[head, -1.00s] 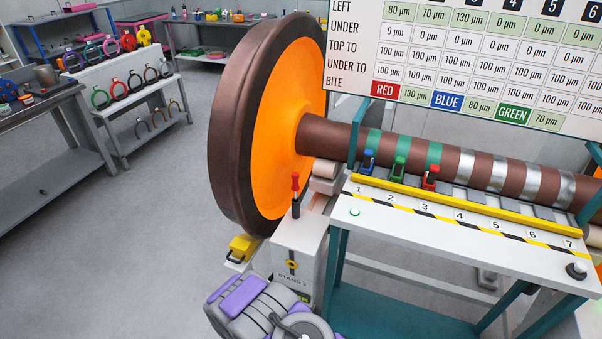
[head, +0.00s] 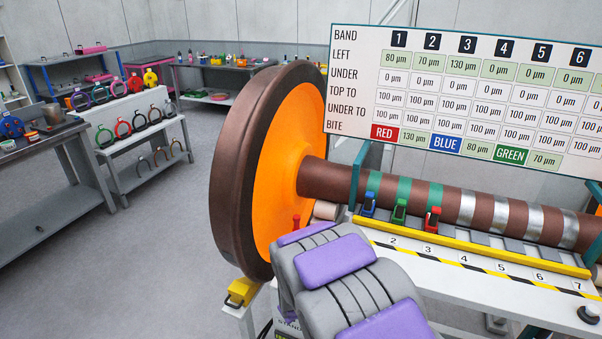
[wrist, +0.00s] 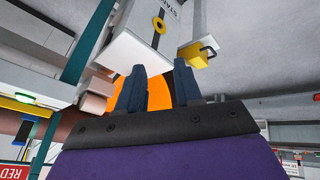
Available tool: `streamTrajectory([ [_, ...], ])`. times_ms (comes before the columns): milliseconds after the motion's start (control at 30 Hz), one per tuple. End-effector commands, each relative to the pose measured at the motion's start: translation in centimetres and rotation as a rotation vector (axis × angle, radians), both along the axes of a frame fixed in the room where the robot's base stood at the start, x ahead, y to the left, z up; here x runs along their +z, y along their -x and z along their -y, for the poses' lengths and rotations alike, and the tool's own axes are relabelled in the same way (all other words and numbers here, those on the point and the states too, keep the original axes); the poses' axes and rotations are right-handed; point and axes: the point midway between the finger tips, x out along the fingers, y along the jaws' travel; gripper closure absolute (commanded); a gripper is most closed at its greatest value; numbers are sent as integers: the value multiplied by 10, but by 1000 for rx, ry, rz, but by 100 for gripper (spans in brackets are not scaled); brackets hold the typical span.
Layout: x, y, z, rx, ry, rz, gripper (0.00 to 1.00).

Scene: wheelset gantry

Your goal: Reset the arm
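My gripper (wrist: 160,82) shows in the wrist view with two dark blue fingers standing apart and nothing between them, so it is open and empty. Behind the fingers are the orange wheel face and the white stand (wrist: 135,45), in a view that looks upside down. In the head view my grey and purple arm is raised at the lower middle, in front of the stand and the bench. My gripper cannot be made out there. The large brown wheel with its orange face (head: 280,165) stands left of the axle (head: 330,182).
Blue (head: 368,204), green (head: 399,211) and red (head: 432,219) clamp-like tools stand by the axle above the numbered bench (head: 540,268). A measurement board (head: 450,95) hangs behind. A yellow block (head: 241,292) sits low by the wheel. The floor at left (head: 150,265) is clear.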

Motion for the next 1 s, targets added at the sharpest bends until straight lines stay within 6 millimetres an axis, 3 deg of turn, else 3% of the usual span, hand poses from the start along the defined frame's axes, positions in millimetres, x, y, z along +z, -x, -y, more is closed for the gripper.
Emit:
streamTrajectory([
  [100, 33, 21, 20, -62, -32, -62, 65],
  [467, 112, 118, 75, -248, -91, -288, 65],
  [733, 161, 211, 111, -392, -97, -445, 65],
  [1000, 193, 309, 139, -536, -74, -586, 65],
])
